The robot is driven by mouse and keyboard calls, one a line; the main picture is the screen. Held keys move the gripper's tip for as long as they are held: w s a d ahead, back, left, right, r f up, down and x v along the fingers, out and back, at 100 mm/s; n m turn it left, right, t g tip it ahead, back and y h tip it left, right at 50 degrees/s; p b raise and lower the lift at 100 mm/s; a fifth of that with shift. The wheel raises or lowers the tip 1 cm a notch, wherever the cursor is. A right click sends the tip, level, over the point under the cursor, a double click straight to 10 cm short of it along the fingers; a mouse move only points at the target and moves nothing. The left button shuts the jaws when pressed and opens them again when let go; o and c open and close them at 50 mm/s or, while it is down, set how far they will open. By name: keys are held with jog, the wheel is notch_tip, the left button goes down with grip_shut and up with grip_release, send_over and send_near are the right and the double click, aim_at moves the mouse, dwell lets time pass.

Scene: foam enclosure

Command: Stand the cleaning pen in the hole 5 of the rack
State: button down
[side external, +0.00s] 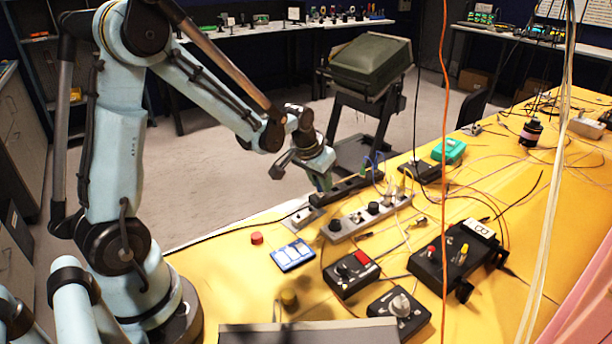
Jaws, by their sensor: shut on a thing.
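My gripper (323,181) is at the end of the arm, pointing down over the back-left edge of the yellow table. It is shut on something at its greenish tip. The thing held is too small and too hidden by the gripper to make out, and I cannot tell the cleaning pen apart there. A long dark bar (347,190), which may be the rack, lies just below and to the right of the gripper. A small green upright piece (362,173) stands near its right part. Hole numbers cannot be read, and I cannot tell whether the gripper touches the bar.
A grey rail with black knobs (365,217) lies in front of the dark bar. A blue-and-white tray (292,255), a red cap (257,238) and black control boxes (350,273) lie nearer. An orange cable (445,120) and pale cables (552,170) hang at right.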

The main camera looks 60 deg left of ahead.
jog(key=shift+f, duration=0.15)
jog(key=c, duration=0.9)
grip_release()
jog(key=v, duration=1.2)
jog(key=s+d+m+t, duration=0.1)
jog(key=s+d, duration=0.2)
jog(key=s+d+m+t, duration=0.1)
jog(key=s+d, duration=0.2)
jog(key=s+d+f+h, duration=0.1)
jog(key=s+d, duration=0.1)
jog(key=d, duration=0.2)
jog(key=shift+s+m+t, duration=0.4)
